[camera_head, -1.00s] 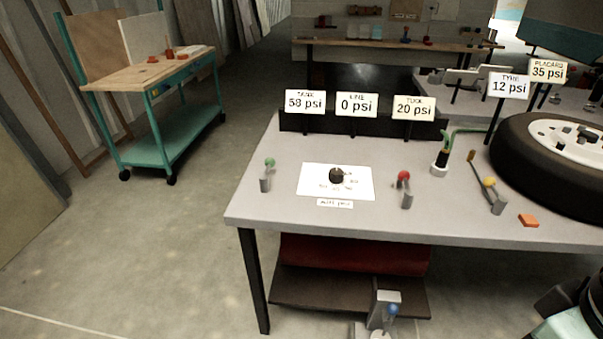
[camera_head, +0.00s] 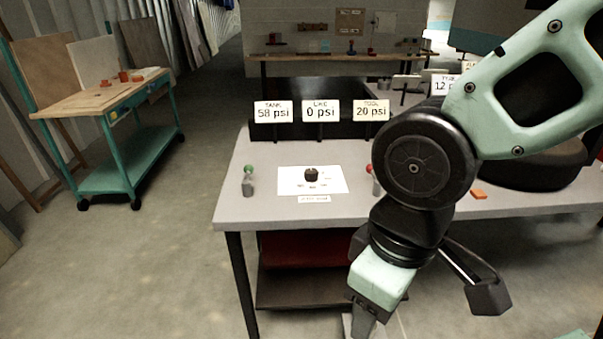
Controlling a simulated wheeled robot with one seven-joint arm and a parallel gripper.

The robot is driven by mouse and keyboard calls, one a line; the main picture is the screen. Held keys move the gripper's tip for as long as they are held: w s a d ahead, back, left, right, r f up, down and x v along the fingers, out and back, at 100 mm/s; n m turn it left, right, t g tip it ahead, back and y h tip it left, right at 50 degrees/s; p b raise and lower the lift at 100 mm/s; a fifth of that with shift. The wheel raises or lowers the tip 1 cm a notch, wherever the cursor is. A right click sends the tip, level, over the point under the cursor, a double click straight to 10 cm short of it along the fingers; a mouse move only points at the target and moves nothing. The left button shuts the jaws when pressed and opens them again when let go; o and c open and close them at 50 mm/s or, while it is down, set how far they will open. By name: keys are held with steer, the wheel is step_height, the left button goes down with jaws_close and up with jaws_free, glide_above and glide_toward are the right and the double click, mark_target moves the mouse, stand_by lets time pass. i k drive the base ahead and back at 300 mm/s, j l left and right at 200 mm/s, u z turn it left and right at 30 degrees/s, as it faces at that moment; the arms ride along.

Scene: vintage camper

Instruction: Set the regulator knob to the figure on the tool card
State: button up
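The regulator knob (camera_head: 311,172) is a small black knob on a white dial sheet (camera_head: 335,182) on the grey bench; the dial marks are too small to read. The tool card (camera_head: 371,111) reads 20 psi. Beside it the line card (camera_head: 321,111) reads 0 psi and the tank card (camera_head: 273,112) reads 58 psi. My gripper (camera_head: 425,312) points down in front of the bench, to the right of and nearer than the knob. Its two fingers are spread wide with nothing between them.
A green-tipped lever (camera_head: 248,180) stands left of the dial. A red-tipped lever (camera_head: 370,182) is partly behind my arm. An orange block (camera_head: 478,193) lies on the bench (camera_head: 270,212). A teal cart (camera_head: 125,165) stands left.

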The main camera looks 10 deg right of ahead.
mark_target(311, 175)
steer(key=z, duration=1.25)
steer(key=u, duration=1.25)
steer(key=i+j+z, duration=0.15)
steer(key=i+j, duration=0.15)
steer(key=i, duration=0.15)
steer(key=i+j+z, duration=0.1)
steer(key=i+j, duration=0.25)
steer(key=i, duration=0.1)
